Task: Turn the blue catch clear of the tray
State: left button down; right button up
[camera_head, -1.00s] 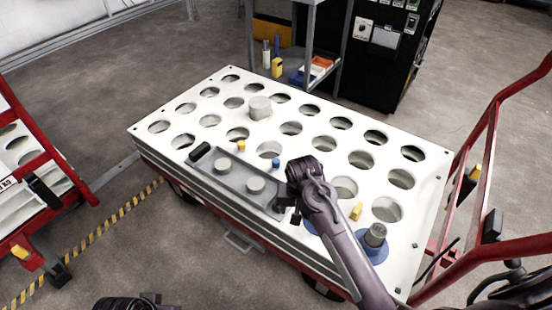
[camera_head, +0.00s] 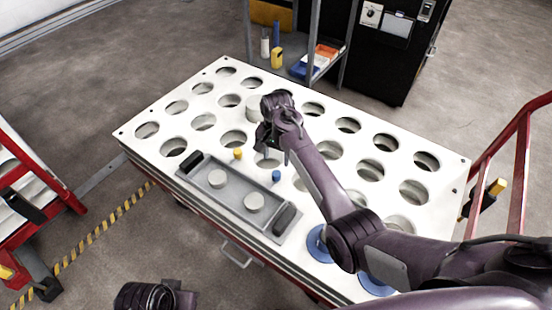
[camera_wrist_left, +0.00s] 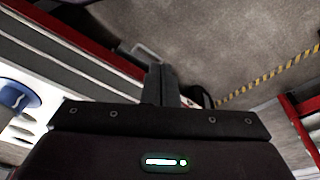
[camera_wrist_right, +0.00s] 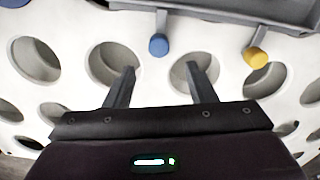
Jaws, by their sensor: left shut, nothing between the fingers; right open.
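The blue catch (camera_head: 276,176) stands at the far long edge of the grey tray (camera_head: 228,201), on the white perforated top. In the right wrist view the blue catch (camera_wrist_right: 158,46) has a grey bar running toward the tray rim (camera_wrist_right: 205,14). My right gripper (camera_head: 276,152) is open and empty above the top, on the far side of the blue catch. In the right wrist view its fingertips (camera_wrist_right: 160,68) are apart, with the blue knob ahead between them. My left gripper (camera_wrist_left: 163,68) is shut and empty, away from the tray; part of it shows in the head view (camera_head: 155,297).
A yellow catch (camera_head: 238,153) sits farther left along the same tray edge. The tray holds two pale round pieces and has black end handles. Blue discs (camera_head: 318,243) lie partly under my right arm.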

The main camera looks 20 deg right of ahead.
aim_at(276, 174)
jog(key=f+b, duration=0.2)
jog(key=f, duration=0.4)
jog(key=shift+s+f, duration=0.15)
jog(key=shift+s, duration=0.05)
jog(key=shift+f, duration=0.55)
pick_arm(q)
jog(key=d, duration=0.1)
jog(key=d+t, duration=0.1)
jog(key=w+h, duration=0.1)
jog(key=shift+d+f+m+t, duration=0.3)
jog(key=shift+d+f, duration=0.1)
pick_arm(e)
jog(key=c, duration=1)
jog(key=shift+o, duration=0.2)
pick_arm(q)
jog(key=shift+r, duration=0.1)
pick_arm(e)
jog(key=shift+r, duration=0.1)
